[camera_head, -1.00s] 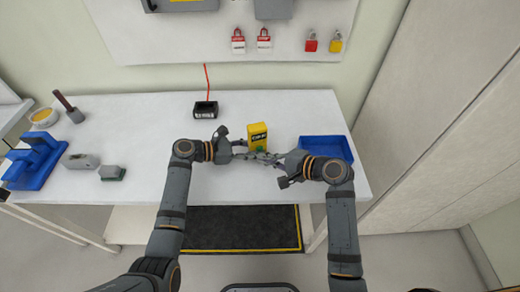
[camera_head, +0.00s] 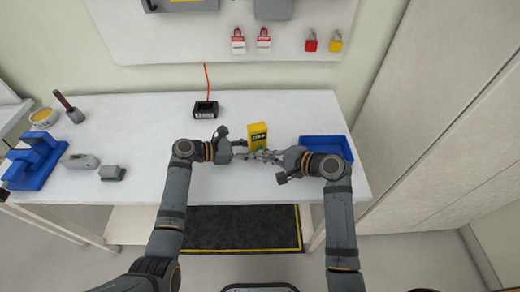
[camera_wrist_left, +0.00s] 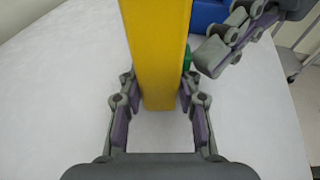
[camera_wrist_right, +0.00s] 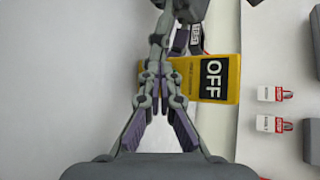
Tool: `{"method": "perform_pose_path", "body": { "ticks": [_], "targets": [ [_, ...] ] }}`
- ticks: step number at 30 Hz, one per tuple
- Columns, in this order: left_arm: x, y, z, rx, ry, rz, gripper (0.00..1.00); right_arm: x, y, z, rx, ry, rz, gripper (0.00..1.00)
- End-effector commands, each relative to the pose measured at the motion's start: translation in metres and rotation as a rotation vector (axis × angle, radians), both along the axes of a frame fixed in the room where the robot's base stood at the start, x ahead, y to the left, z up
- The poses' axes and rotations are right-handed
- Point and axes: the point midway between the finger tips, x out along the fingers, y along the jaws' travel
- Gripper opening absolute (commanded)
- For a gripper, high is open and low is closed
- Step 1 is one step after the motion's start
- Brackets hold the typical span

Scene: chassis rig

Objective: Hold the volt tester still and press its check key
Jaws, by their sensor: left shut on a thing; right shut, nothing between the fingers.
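The volt tester is a yellow upright block (camera_head: 257,134) near the middle of the bench. My left gripper (camera_wrist_left: 158,92) is shut on it, one finger on each side. A green key (camera_wrist_left: 187,58) shows on the tester's right side in the left wrist view. The tester's dark display (camera_wrist_right: 213,79) reads OFF in the right wrist view. My right gripper (camera_wrist_right: 152,72) is shut and empty, its tips close to the tester's key side; they also show in the left wrist view (camera_wrist_left: 208,62). I cannot tell whether they touch the key, which is hidden in the right wrist view.
A blue tray (camera_head: 325,142) stands behind my right gripper. A black device (camera_head: 205,109) with a red cable sits at the back. A blue stand (camera_head: 36,162) and grey items (camera_head: 80,161) lie at the left. Padlocks (camera_head: 311,41) hang on the wall board.

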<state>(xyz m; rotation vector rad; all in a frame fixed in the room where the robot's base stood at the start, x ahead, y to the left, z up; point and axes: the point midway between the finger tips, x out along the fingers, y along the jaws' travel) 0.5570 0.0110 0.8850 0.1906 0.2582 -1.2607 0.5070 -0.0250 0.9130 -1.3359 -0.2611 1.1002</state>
Motion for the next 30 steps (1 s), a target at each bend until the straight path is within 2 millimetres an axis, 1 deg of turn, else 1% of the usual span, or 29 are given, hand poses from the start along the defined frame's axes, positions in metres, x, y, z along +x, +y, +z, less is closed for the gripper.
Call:
{"method": "perform_pose_path", "body": {
  "ticks": [21, 26, 30],
  "targets": [
    [0.0, 0.0, -0.001, 0.001, 0.001, -0.001, 0.16, 0.005, 0.002, 0.0, 0.001, 0.001, 0.0, 0.0],
    [0.0, 0.0, -0.001, 0.001, 0.001, -0.001, 0.16, 0.003, 0.001, 0.0, 0.0, 0.0, -0.001, 0.0],
    [0.0, 0.0, -0.001, 0.001, 0.001, -0.001, 0.16, -0.005, -0.001, -0.001, -0.001, 0.001, -0.001, 0.0]
  ]
}}
